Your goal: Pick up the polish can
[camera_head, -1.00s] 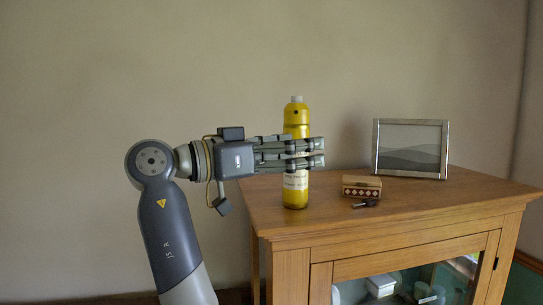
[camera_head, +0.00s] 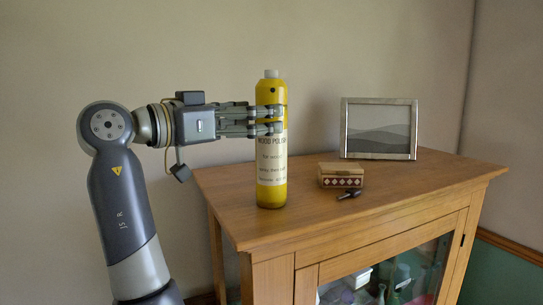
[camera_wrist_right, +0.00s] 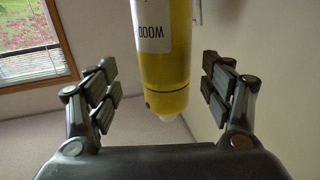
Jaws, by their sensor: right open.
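The polish can (camera_head: 271,170) is a tall yellow bottle-shaped can with a pale cap and a white "WOOD POLISH" label. It stands upright on the wooden cabinet top (camera_head: 380,207), near its left end. My right gripper (camera_head: 278,119) reaches in from the left at the can's upper part, its fingers crossing in front of the can and hiding some of it. In the right wrist view the can (camera_wrist_right: 163,70) appears upside down between the open fingers of my right gripper (camera_wrist_right: 160,88), with a gap on each side. My left gripper is not in view.
A small patterned box (camera_head: 340,176) and a dark small object (camera_head: 349,193) lie right of the can. A silver picture frame (camera_head: 379,130) stands behind them. The cabinet's glass front (camera_head: 400,275) shows items inside. The front right of the top is clear.

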